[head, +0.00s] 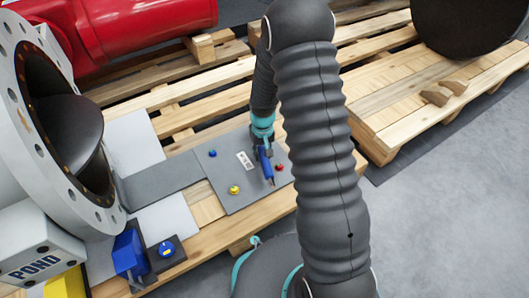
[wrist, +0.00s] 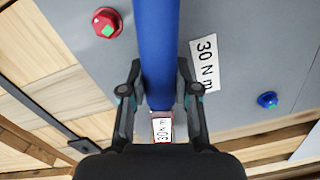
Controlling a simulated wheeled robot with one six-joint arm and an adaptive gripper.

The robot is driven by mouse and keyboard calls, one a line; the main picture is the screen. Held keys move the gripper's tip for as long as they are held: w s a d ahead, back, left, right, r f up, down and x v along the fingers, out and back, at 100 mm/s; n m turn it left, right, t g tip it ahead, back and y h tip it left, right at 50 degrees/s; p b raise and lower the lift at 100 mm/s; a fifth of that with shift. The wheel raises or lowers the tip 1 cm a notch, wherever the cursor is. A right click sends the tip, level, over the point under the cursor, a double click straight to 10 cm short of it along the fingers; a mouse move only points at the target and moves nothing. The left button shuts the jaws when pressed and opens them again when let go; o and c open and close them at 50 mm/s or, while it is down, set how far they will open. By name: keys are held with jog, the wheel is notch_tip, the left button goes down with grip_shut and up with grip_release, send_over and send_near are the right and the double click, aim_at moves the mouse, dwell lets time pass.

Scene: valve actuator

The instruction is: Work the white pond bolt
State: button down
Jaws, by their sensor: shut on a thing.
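My gripper (head: 263,142) is over the grey plate, shut on a blue tool with a long round handle (head: 266,168). In the wrist view the fingers (wrist: 160,97) press on both sides of the blue handle (wrist: 157,45). A white box marked POND (head: 38,262) stands at the lower left, beside a large white flanged valve (head: 22,110). I cannot make out a white bolt.
The grey plate (head: 225,200) lies on a wooden pallet. It carries a blue knob (head: 212,153), a yellow knob (head: 234,189), a red knob (head: 279,168) and a "30 N m" label (head: 245,161).

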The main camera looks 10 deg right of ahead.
jog(key=shift+a+m, duration=0.5)
jog(key=shift+w+a, duration=0.1)
jog(key=shift+a, duration=0.05)
jog(key=shift+w+a+m, duration=0.15)
jog(key=shift+a+m, duration=0.85)
jog(key=shift+a, duration=0.05)
dwell(0.3)
jog(key=shift+a, duration=0.1)
jog(key=shift+w+a+m+p, duration=0.15)
jog(key=shift+w+a+m, duration=0.05)
jog(key=shift+a+m, duration=0.35)
jog(key=shift+w+a+m+p, duration=0.15)
jog(key=shift+w+a+m, duration=0.05)
jog(key=shift+a+m, duration=0.35)
dwell(0.3)
jog(key=shift+w+a+m, duration=0.15)
jog(key=shift+m, duration=0.15)
